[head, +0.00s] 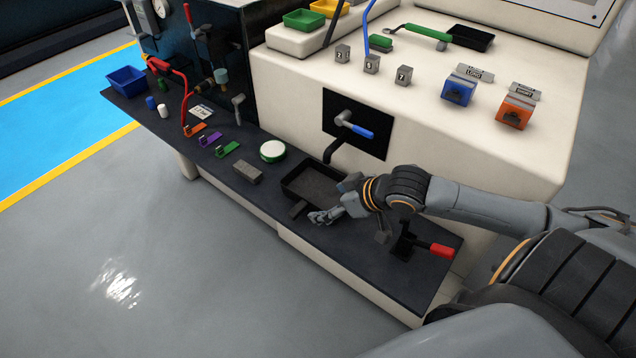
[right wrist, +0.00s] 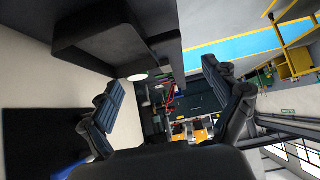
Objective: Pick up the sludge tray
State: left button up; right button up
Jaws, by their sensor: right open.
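The sludge tray (head: 289,188) is a shallow black rectangular tray with dark grey contents, sitting on the dark shelf below the tap. It also appears to be the large dark shape (right wrist: 95,40) at the top of the right wrist view. My right gripper (head: 322,217) is at the tray's near right corner, with its fingers at the near side. In the right wrist view its fingers (right wrist: 165,95) are spread wide with nothing between them. Whether a finger touches the tray is unclear. My right wrist hides the tray's right end. My left gripper is not in view.
A tap with a blue handle (head: 361,132) hangs above the tray. A grey block (head: 248,172) and a round green-rimmed tin (head: 272,151) lie left of it. A red-handled tool (head: 440,250) stands to the right. The shelf's front edge is close.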

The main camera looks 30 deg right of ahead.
aim_at(299, 207)
jog(key=x, duration=0.5)
jog(key=shift+w+a+f, duration=0.1)
jog(key=shift+a+f, duration=0.05)
jog(key=shift+a, duration=0.2)
jog(key=shift+x, duration=2.05)
jog(key=x, duration=0.3)
jog(key=shift+a+f, duration=0.1)
jog(key=shift+f, duration=0.25)
jog(key=shift+c, duration=1)
jog(key=c, duration=1.1)
jog(key=shift+w, duration=0.1)
jog(key=shift+c, duration=0.5)
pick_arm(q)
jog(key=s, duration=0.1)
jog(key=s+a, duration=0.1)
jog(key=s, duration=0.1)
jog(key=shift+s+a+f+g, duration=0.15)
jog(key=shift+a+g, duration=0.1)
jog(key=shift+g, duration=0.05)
